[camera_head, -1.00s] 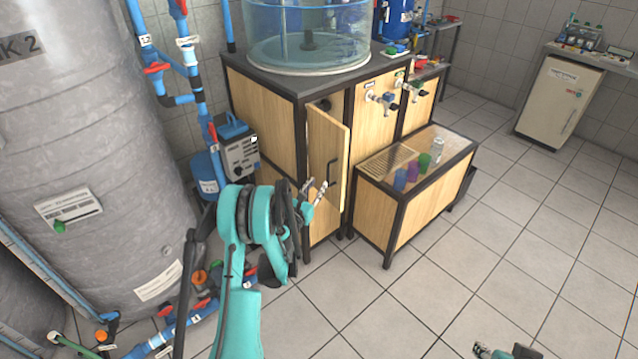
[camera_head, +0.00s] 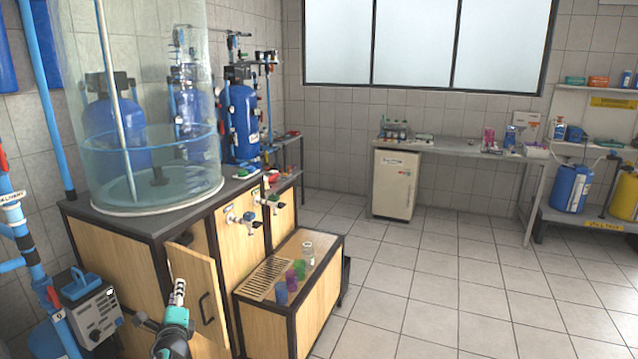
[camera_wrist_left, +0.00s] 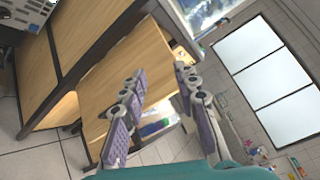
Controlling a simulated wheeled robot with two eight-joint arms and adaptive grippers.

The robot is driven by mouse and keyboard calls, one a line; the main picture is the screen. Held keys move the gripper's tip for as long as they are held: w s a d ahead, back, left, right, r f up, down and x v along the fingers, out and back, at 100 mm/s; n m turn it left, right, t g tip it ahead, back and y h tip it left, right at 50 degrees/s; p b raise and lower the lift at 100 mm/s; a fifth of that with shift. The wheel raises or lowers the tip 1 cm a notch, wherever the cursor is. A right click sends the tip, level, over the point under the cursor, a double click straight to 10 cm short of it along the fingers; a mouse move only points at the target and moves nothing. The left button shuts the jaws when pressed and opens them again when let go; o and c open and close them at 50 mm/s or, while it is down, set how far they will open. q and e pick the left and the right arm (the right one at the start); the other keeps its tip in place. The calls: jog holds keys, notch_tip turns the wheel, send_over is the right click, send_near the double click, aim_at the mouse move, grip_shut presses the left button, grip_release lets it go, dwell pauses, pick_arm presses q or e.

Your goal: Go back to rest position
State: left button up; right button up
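My left gripper (camera_head: 178,291) shows low in the head view, with its fingers pointing up in front of the open wooden cabinet door (camera_head: 196,285). In the left wrist view the two fingers of this gripper (camera_wrist_left: 160,92) are spread apart with nothing held between them. The cabinet door lies beyond them in the left wrist view (camera_wrist_left: 130,72). Whether the gripper touches the door is hard to tell. The door has a dark handle (camera_head: 206,308) and stands ajar. My right gripper is not in view.
A low wooden box (camera_head: 322,289) with colored cups (camera_head: 290,276) and a clear glass (camera_head: 308,251) stands right of the door. A large clear tank (camera_head: 150,165) sits on the cabinet. Pipes and a pump (camera_head: 97,318) are at left. Tiled floor is free at right.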

pick_arm(q)
jog(key=s+d+f+n+g+h, duration=0.2)
jog(key=s+d+n, duration=0.4)
jog(key=s, duration=0.4)
jog(key=s+d+f+n+g+h, duration=0.2)
jog(key=s+d+n, duration=0.4)
jog(key=s, duration=0.5)
jog(key=s+d+f+n+g+h, duration=0.2)
jog(key=s+d+n+g, duration=0.3)
jog(key=s, duration=0.6)
jog(key=d+f+n, duration=0.1)
jog(key=d+n, duration=0.1)
jog(key=d, duration=0.1)
jog(key=shift+s+f, duration=0.2)
jog(key=shift+f, duration=0.05)
